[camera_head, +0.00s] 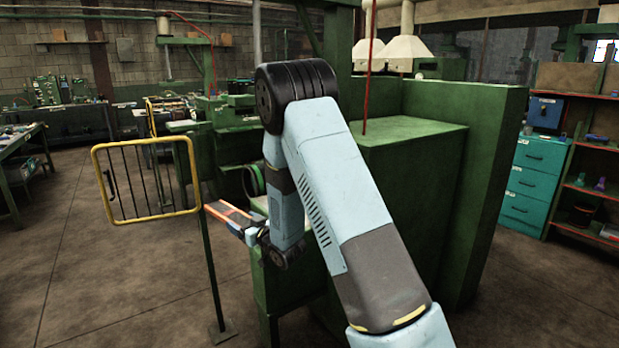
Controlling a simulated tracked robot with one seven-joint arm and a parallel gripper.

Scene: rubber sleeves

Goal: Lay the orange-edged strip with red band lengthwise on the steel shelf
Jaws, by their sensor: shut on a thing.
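The orange-edged strip (228,213) shows left of my arm's wrist, with a dark middle and orange along its edge. It slants from upper left down to the right, held in the air beside the green bench. My gripper (246,231) is small in view and partly covered by my own wrist. It is shut on the strip's near right end. The red band is too small to make out for sure. A pale surface (258,206) lies just behind the strip on the green bench; I cannot tell whether it is the steel shelf.
A yellow-framed barred guard (148,217) on a green post stands close left of the strip. A tall green machine housing (408,150) stands right, behind my arm. Teal drawers (532,180) and a shelf rack (590,185) are far right. The floor at left is clear.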

